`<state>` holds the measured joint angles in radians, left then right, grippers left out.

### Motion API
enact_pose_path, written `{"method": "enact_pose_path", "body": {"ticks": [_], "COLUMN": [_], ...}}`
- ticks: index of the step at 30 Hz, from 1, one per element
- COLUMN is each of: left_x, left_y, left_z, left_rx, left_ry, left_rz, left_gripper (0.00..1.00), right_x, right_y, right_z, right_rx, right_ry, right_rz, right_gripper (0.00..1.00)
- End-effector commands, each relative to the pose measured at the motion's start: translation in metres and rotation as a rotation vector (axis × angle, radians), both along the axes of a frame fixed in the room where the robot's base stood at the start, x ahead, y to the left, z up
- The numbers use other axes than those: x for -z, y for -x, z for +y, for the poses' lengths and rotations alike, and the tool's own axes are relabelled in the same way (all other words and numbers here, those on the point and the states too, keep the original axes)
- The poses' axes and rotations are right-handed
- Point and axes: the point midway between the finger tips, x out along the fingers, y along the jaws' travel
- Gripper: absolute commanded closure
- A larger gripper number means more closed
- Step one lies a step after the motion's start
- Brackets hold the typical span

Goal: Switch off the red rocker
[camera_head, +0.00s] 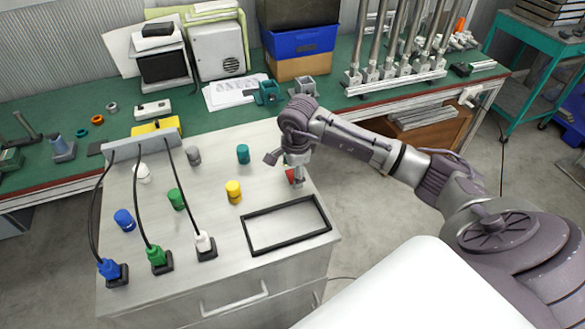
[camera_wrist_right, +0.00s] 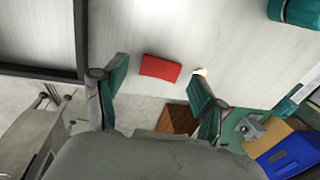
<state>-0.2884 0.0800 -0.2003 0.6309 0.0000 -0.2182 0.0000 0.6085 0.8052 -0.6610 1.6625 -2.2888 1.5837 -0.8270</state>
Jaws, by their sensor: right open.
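A small red piece (camera_head: 291,176) is near the right edge of the light cabinet top, partly hidden by my right gripper (camera_head: 297,170). In the right wrist view the red piece (camera_wrist_right: 160,68) looks like a short block, just beyond and between the spread fingertips of the right gripper (camera_wrist_right: 157,80). The gripper is open with nothing between its fingers. I cannot tell whether this piece is the red rocker; no other red rocker shows clearly. My left gripper is not in view.
The cabinet top holds a black-framed tray (camera_head: 247,236), a yellow cylinder (camera_head: 233,192), a teal cylinder (camera_head: 243,154), a green one (camera_head: 176,199) and a blue one (camera_head: 124,220). Three plugs with black cables, including a white plug (camera_head: 204,243), stand at the left front.

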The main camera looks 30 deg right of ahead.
Motion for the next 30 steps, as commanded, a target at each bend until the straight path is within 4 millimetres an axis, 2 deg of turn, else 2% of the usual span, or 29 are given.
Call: {"method": "enact_pose_path", "body": {"ticks": [10, 18, 21, 26, 30], "left_x": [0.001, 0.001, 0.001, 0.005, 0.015], "left_y": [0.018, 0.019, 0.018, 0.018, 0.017], "left_z": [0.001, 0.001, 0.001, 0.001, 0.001], "left_rx": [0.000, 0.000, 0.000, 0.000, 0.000], "left_ry": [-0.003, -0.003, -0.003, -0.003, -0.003], "left_rz": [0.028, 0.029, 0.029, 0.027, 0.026], "left_gripper": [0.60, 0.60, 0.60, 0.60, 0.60], "right_x": [0.004, 0.004, 0.004, 0.005, 0.006], "right_y": [-0.001, -0.001, -0.001, -0.003, -0.008], "right_z": [0.000, 0.000, 0.000, -0.001, -0.002], "right_rx": [0.000, 0.000, 0.000, 0.003, 0.005], "right_ry": [0.000, 0.000, 0.000, -0.009, -0.037], "right_rz": [-0.001, -0.001, 0.000, 0.038, 0.155], "right_gripper": [0.31, 0.76, 0.89, 0.89, 0.89]}}
